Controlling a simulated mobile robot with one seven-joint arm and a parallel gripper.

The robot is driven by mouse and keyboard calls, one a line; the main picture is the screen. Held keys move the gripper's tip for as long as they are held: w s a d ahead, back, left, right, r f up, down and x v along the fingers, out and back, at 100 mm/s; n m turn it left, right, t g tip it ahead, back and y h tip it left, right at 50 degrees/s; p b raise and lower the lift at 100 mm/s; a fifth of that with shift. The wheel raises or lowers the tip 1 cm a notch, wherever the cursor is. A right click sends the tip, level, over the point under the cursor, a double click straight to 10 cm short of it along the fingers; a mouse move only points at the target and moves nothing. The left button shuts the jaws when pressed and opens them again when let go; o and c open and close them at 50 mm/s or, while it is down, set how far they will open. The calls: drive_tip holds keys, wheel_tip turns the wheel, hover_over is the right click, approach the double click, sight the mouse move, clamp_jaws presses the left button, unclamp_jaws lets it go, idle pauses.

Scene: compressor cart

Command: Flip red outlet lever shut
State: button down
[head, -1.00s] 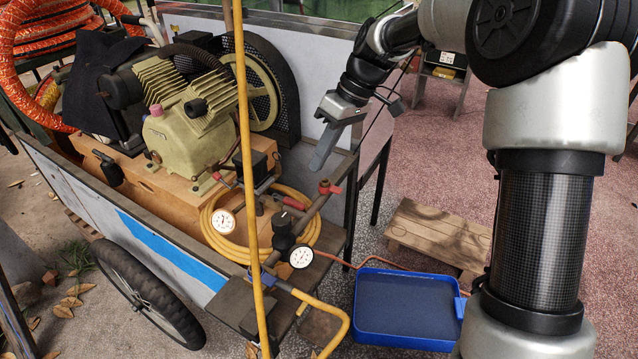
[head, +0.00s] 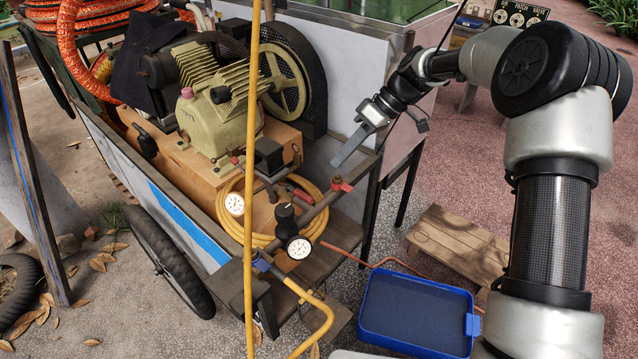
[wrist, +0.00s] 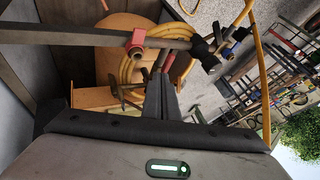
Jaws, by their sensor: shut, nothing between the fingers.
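A small red lever (head: 340,185) sits on top of the metal pipe at the right side of the compressor cart. In the wrist view the red lever (wrist: 135,42) shows on its pipe, up and left of my fingers. My gripper (head: 340,160) is shut and empty, its fingers pointing down and left just above the red lever. They look apart from it, though the exact gap is hard to judge. In the wrist view my gripper (wrist: 161,90) shows as closed dark fingers at the middle.
Two dial gauges (head: 299,248), a coiled yellow hose (head: 262,238) and a blue lever (head: 262,263) are close by. A yellow upright hose (head: 251,120) crosses in front of the cart. A blue tray (head: 415,312) and a wooden step (head: 457,245) stand on the ground at right.

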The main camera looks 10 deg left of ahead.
sight(303, 196)
drive_tip(key=b+x, duration=0.1)
drive_tip(key=x, duration=0.9)
drive_tip(key=shift+b, duration=0.4)
